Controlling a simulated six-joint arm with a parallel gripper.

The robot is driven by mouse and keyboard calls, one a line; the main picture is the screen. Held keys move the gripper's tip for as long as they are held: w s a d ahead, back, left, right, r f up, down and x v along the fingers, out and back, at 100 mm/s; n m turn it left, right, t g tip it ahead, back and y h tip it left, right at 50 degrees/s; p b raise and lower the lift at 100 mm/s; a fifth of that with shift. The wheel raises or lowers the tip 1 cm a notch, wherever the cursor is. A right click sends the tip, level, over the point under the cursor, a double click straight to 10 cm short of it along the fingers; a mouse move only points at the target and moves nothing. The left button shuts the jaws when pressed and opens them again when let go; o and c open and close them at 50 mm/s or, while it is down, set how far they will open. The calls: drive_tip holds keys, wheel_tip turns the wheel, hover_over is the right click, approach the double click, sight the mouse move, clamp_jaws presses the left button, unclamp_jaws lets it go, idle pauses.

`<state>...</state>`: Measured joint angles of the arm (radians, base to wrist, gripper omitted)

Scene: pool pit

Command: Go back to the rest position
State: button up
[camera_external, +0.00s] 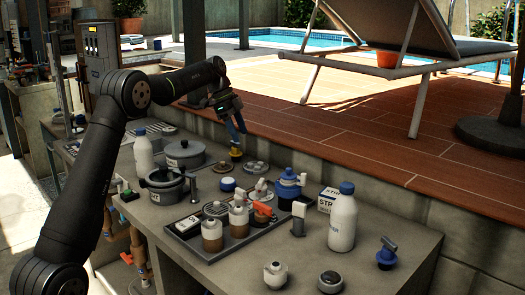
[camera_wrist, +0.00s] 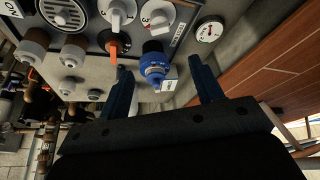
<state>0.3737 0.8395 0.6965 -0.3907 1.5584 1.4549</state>
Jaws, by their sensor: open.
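My gripper (camera_external: 237,124) hangs over the back edge of the grey counter (camera_external: 400,243), at the end of my outstretched black arm. In the wrist view my gripper (camera_wrist: 162,78) has its two dark blue fingers spread wide with nothing held between them. A blue-capped fitting (camera_wrist: 155,68) shows beyond the gap between the fingertips, apparently clear of them. No marker for a rest position is visible.
A dark tray (camera_external: 180,232) with several valves and an orange handle (camera_external: 263,210) fills the counter's middle. White bottles (camera_external: 342,222) (camera_external: 143,153), pots (camera_external: 185,153) and small fittings stand around it. The wooden deck (camera_external: 340,125) rises behind, with a lounger (camera_external: 385,30).

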sight(260, 181)
drive_tip(key=x, duration=1.7)
drive_tip(key=shift+a, duration=0.1)
drive_tip(key=shift+r, duration=0.1)
drive_tip(key=v, duration=1.7)
drive_tip(key=x, duration=1.7)
drive_tip(key=shift+f, duration=0.25)
drive_tip(key=shift+s+r+n+t, duration=0.2)
drive_tip(key=shift+r+n+t, duration=0.15)
drive_tip(key=shift+n, duration=0.55)
drive_tip(key=n, duration=0.2)
drive_tip(key=n+t, duration=0.1)
drive_tip(key=n, duration=0.1)
drive_tip(key=n+t, duration=0.1)
drive_tip(key=n, duration=0.1)
drive_tip(key=shift+s+f+n+t, duration=0.1)
drive_tip(key=shift+s+n+t, duration=0.15)
drive_tip(key=shift+s+n, duration=0.05)
drive_tip(key=v, duration=0.7)
drive_tip(key=shift+r+y, duration=0.3)
